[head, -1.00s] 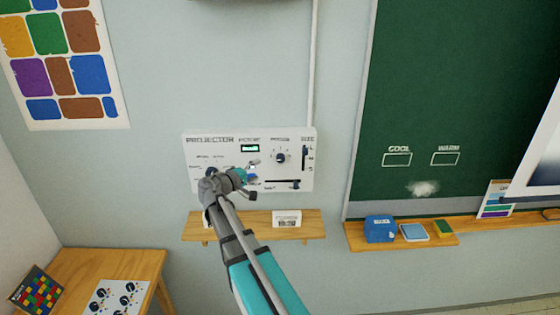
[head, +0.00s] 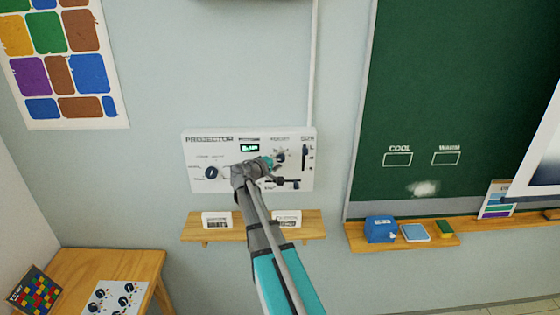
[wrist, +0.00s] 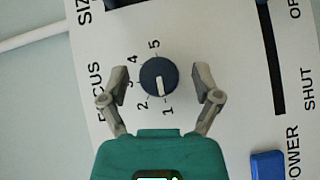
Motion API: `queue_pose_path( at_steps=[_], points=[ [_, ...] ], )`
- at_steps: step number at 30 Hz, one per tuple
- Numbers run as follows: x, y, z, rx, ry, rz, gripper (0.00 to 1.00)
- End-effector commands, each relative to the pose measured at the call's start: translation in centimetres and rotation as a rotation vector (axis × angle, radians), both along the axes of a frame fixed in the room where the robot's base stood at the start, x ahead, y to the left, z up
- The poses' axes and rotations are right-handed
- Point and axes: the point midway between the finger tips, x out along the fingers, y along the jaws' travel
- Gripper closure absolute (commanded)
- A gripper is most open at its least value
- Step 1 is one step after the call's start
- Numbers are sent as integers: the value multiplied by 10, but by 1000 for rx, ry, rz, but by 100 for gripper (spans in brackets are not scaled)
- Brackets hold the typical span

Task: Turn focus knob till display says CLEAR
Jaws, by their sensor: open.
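The white projector panel (head: 192,150) is on the wall, its small dark display (head: 250,148) lit with green text too small to read surely. The focus knob (wrist: 158,72) is round and dark, with numbers 1 to 5 around it. Its white pointer faces down in the wrist view, between 1 and 2. In the head view the knob (head: 280,156) shows just right of my gripper (head: 270,162). In the wrist view my gripper (wrist: 159,88) is open, one finger on each side of the knob, with gaps to it.
A blue power switch (wrist: 268,166) and a dark slider slot (wrist: 268,50) lie right of the knob in the wrist view. Another dark knob (head: 211,172) is on the panel's left. A wooden shelf (head: 255,234) with two cards is below.

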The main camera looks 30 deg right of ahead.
Motion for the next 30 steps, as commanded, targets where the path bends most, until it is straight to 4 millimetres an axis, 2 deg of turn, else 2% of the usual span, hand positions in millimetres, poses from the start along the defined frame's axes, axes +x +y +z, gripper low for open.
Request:
queue_pose_path(
  at_steps=[11,24,30],
  points=[
    [1,-3,0,0,0,1,19],
    [1,-3,0,0,0,0,100],
    [1,-3,0,7,-4,0,100]
  ],
)
